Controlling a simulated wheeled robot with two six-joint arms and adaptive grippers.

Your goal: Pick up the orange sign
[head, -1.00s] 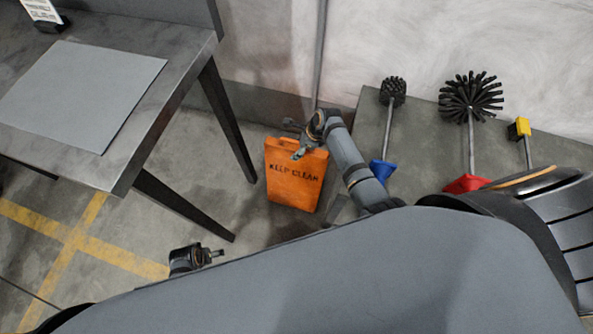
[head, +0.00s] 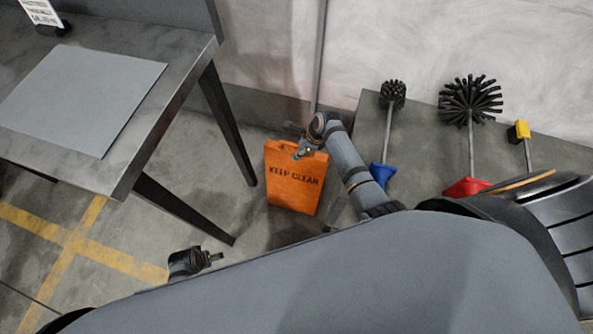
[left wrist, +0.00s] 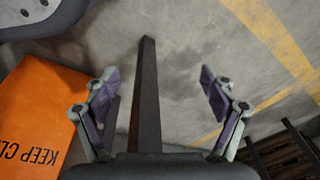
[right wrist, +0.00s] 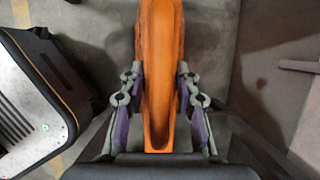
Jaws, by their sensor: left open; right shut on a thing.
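The orange sign (head: 294,182) reads "KEEP CLEAN" and stands roughly upright over the floor beside the table. My right gripper (head: 300,149) is at its top edge. In the right wrist view my right gripper (right wrist: 157,105) has its two fingers on either side of the sign's top edge (right wrist: 160,60), shut on it. Whether the sign's bottom touches the floor is unclear. My left gripper (head: 215,257) is low at the lower left, away from the sign. In the left wrist view my left gripper (left wrist: 160,95) is open and empty, with the sign (left wrist: 35,125) at the left.
A metal table (head: 165,120) with a grey sheet (head: 80,95) stands at the left, its legs near the sign. A grey platform (head: 420,140) at the right holds a blue-based brush (head: 383,172), a red-based brush (head: 468,186) and a yellow item (head: 519,130). Yellow lines (head: 75,240) mark the floor.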

